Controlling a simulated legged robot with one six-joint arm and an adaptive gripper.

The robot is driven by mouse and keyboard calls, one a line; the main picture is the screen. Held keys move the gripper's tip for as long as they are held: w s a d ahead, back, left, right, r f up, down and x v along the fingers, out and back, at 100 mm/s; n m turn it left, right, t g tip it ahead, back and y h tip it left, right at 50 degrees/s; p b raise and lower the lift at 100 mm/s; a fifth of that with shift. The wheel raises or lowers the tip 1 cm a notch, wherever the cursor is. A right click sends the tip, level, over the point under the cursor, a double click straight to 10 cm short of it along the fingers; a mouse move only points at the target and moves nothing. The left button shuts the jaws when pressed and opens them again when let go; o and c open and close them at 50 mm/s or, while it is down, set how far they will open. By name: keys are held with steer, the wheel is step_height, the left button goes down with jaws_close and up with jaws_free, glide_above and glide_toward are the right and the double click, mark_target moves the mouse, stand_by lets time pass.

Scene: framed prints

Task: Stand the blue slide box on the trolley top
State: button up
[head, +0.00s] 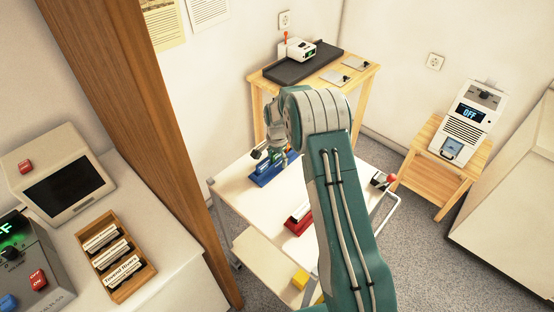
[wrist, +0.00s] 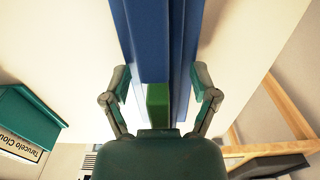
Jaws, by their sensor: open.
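The blue slide box (head: 266,174) is on the white trolley top (head: 238,200), near its back left edge in the head view. In the wrist view the blue box (wrist: 150,40) runs up the middle, between my open fingers. My gripper (head: 272,153) is at the blue box; in the wrist view its two fingers (wrist: 161,88) stand on either side of it, with no clear grip. A green piece (wrist: 157,105) shows in the middle of the blue. My arm hides part of the trolley top.
A red box (head: 299,219) lies on the trolley beside my arm. A yellow item (head: 300,279) is on the lower shelf. A wooden table (head: 362,78) stands behind; a stool (head: 428,178) with a device is at right. A teal labelled thing (wrist: 35,110) shows in the wrist view.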

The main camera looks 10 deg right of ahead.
step_height(320, 180, up, 12)
steer(key=s+r+n+t, duration=0.3)
steer(key=s+r+n, duration=0.3)
steer(key=s+r, duration=1.2)
steer(key=s+r+n+t, duration=0.1)
steer(key=s+n, duration=0.1)
steer(key=s, duration=0.7)
steer(key=s+a+n+t, duration=0.1)
steer(key=s+n, duration=0.2)
steer(key=s, duration=0.7)
steer(key=shift+s+r+t, duration=0.2)
steer(key=shift+r+t, duration=0.1)
steer(key=shift+r, duration=0.05)
steer(key=shift+a, duration=0.1)
